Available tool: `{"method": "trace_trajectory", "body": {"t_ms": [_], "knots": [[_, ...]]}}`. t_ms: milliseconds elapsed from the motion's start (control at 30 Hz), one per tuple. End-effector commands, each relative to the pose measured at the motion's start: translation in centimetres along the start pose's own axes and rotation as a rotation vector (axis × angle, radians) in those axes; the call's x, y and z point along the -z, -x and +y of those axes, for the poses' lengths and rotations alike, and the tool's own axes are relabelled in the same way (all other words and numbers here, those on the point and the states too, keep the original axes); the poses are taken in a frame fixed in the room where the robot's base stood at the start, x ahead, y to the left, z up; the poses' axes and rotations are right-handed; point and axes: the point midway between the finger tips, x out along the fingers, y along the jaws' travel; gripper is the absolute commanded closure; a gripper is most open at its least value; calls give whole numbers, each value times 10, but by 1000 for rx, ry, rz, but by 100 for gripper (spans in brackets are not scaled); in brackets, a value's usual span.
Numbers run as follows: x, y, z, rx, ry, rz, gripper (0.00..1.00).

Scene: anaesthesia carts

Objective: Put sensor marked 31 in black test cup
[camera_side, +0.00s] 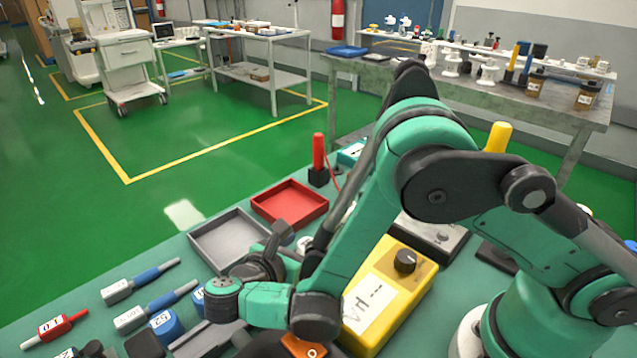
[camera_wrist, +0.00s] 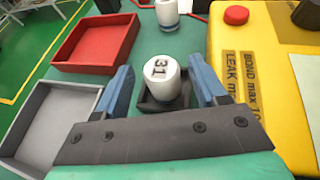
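A white cylindrical sensor marked 31 (camera_wrist: 161,78) stands upright in a dark square holder (camera_wrist: 178,102) in the wrist view. I cannot tell whether this holder is the black test cup. My gripper (camera_wrist: 160,90) is open, its two blue fingers on either side of the sensor with a visible gap at each side. In the side view my gripper (camera_side: 285,238) is low over the bench beside the grey tray. A small white piece beside it there (camera_side: 305,244) may be the sensor; it is mostly hidden by my arm.
A red tray (camera_wrist: 66,65) and a grey tray (camera_wrist: 14,128) lie left of the sensor. A yellow box (camera_wrist: 302,70) stands close on the right. A white-and-blue cylinder (camera_wrist: 167,14) is beyond. Several probes and a blue block (camera_side: 167,325) lie at the bench's front left.

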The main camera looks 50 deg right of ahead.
Motion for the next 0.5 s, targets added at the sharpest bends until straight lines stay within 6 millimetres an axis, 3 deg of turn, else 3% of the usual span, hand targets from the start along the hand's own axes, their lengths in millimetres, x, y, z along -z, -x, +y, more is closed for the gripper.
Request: {"method": "trace_trajectory", "body": {"t_ms": [267,500], "knots": [[0,2,-1,3,1,1,21],[-3,34,0,-4,1,1,21]]}}
